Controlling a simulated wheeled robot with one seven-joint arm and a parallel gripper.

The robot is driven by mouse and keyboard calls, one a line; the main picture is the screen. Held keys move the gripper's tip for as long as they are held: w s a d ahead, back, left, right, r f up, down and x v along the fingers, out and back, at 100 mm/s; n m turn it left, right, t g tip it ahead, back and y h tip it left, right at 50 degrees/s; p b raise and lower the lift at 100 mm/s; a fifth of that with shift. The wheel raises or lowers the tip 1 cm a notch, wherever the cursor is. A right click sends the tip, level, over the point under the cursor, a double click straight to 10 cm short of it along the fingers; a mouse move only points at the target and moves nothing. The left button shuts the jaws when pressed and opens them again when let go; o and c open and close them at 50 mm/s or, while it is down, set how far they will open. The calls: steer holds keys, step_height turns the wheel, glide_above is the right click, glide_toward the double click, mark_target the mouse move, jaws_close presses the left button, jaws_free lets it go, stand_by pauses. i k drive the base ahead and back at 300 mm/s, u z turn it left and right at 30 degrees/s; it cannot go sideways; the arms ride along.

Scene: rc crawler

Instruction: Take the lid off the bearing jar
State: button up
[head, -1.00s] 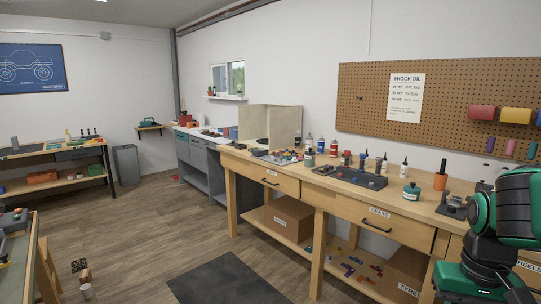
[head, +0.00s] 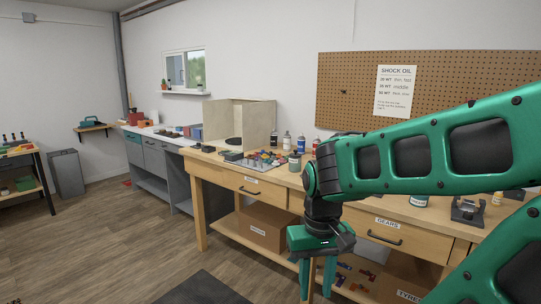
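Two labelled jars stand on the wooden workbench (head: 230,166). One jar with a dark green lid (head: 295,161) stands near the middle, just left of my arm. Another jar (head: 418,201) stands farther right, mostly hidden behind my forearm. The labels are too small to read, so I cannot tell which is the bearing jar. My gripper (head: 317,280) points down in front of the bench, below the height of its top. Its two green fingers are apart with nothing visible between them, and it touches neither jar.
A tray of small coloured parts (head: 262,161) and an open-fronted booth (head: 240,124) stand left of the jars. Bottles (head: 301,144) line the back. A metal fixture (head: 468,210) stands at the right. My arm hides much of the bench top. The floor at left is open.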

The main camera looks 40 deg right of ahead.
mark_target(295, 154)
steer(key=z, duration=0.25)
steer(key=i, duration=1.15)
steer(key=z, duration=1.1)
steer(key=i, duration=0.7)
steer(key=z, duration=0.55)
